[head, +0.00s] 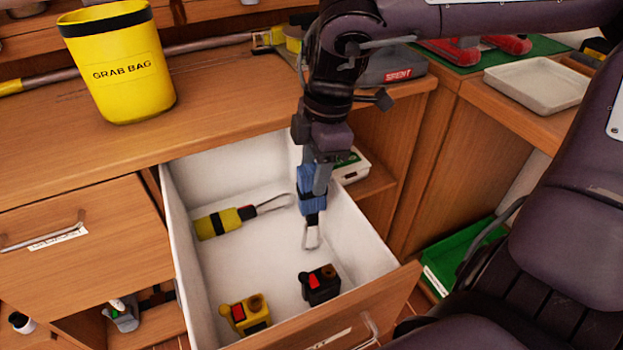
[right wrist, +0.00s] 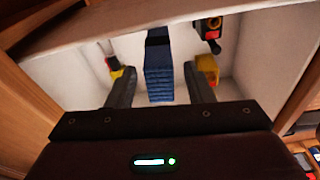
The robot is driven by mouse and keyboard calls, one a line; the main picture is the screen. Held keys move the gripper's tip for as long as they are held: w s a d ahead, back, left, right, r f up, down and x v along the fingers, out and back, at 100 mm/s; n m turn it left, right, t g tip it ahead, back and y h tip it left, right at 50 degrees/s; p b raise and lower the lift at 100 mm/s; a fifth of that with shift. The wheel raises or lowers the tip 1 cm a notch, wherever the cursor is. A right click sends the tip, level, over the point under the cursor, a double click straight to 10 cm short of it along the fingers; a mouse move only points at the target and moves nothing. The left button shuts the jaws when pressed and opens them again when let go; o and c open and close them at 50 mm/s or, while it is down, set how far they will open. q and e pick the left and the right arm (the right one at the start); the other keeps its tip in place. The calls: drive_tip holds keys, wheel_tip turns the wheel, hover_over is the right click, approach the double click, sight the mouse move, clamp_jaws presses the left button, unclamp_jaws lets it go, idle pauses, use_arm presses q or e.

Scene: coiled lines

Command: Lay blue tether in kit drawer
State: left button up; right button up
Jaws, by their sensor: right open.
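The blue tether (head: 312,203), a folded blue bundle with a dark band and a metal clip, is inside the open white-lined kit drawer (head: 255,265), near its back right. I cannot tell whether it rests flat on the floor. My right gripper (head: 318,185) reaches down over its upper end. In the right wrist view the blue tether (right wrist: 158,80) is between the two spread fingers of the right gripper (right wrist: 160,92), with gaps on both sides. The gripper is open. My left gripper is not in view.
The drawer also holds a yellow tether (head: 225,222) with a clip, a yellow device (head: 247,313) and a black device (head: 320,285) with red parts. A yellow grab bag (head: 118,65) stands on the counter behind. The drawer's middle floor is clear.

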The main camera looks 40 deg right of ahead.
drive_tip(key=r, duration=0.5)
drive_tip(key=d+r+p, duration=0.1)
drive_tip(key=r, duration=0.1)
drive_tip(key=shift+s+r, duration=0.2)
drive_tip(key=shift+r, duration=0.05)
